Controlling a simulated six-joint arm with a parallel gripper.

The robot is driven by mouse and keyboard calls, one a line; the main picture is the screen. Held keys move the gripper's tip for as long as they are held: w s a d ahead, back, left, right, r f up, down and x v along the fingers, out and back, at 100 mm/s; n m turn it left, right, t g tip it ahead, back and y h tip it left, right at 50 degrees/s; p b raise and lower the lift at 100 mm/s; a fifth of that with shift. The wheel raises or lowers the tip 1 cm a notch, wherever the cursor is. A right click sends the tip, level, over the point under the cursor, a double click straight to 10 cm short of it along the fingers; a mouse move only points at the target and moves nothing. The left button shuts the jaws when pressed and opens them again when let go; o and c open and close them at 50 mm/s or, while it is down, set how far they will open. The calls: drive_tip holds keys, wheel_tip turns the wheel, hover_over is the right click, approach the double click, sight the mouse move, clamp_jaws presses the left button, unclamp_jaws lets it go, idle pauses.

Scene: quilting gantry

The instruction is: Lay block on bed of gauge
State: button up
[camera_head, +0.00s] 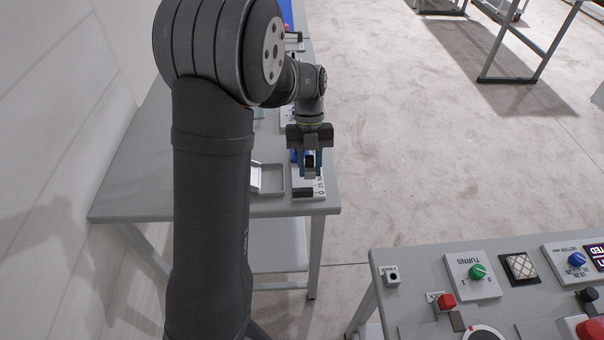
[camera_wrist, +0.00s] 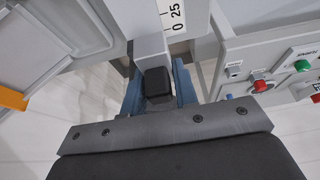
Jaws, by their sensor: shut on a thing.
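My gripper (camera_head: 310,172) points down over the gauge at the front right of the grey table. In the wrist view its two blue-grey fingers (camera_wrist: 158,92) are closed on the block (camera_wrist: 157,82), whose near face looks black. A light grey part extends from this face away from the camera; I cannot tell whether it belongs to the block or the gauge. The gauge (camera_head: 318,185) has a white scale strip marked from 0 and 25, which also shows in the wrist view (camera_wrist: 174,16). Its bed is largely hidden by the gripper, and contact between block and bed cannot be told.
A shallow grey tray (camera_head: 270,179) sits on the table (camera_head: 150,190) just left of the gauge. The table's front and right edges are close by. A separate control panel (camera_head: 420,275) with knobs and buttons stands at the lower right, beyond a floor gap.

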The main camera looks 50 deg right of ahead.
sight(302, 183)
drive_tip(key=w+f, duration=0.1)
drive_tip(key=w, duration=0.1)
drive_tip(key=shift+w+f, duration=0.35)
drive_tip(key=shift+f, duration=2)
drive_tip(key=shift+f, duration=0.1)
drive_tip(key=o, duration=1)
drive_tip(key=shift+d, duration=0.1)
drive_tip(key=shift+o, duration=0.2)
drive_tip(key=v, duration=1.2)
